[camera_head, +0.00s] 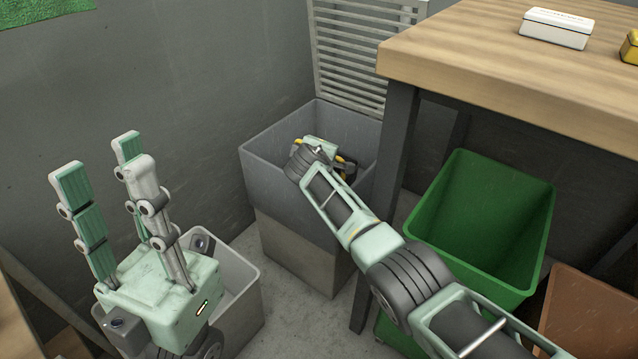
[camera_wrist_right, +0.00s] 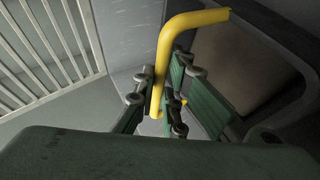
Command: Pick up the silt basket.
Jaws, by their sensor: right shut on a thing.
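The silt basket shows mainly as a bent yellow bar handle (camera_wrist_right: 183,37) in the right wrist view. My right gripper (camera_wrist_right: 160,93) is shut on this handle, with green and grey fingers on both sides of it. In the head view, a bit of yellow (camera_head: 346,161) shows beside my right gripper (camera_head: 320,145) inside the tall grey bin (camera_head: 262,184). My right wrist hides most of the basket, and I cannot tell whether it touches the bin floor. My left gripper (camera_head: 106,168) is open and empty, fingers pointing up, at the left.
A wooden table (camera_head: 480,75) with a white box (camera_head: 556,28) and a yellow item (camera_head: 630,48) stands right of the bin. A green bin (camera_head: 487,215) and a brown bin (camera_head: 590,315) sit lower right. A white slatted rack (camera_head: 365,50) is behind; a pale bin (camera_head: 245,300) stands beside my left gripper.

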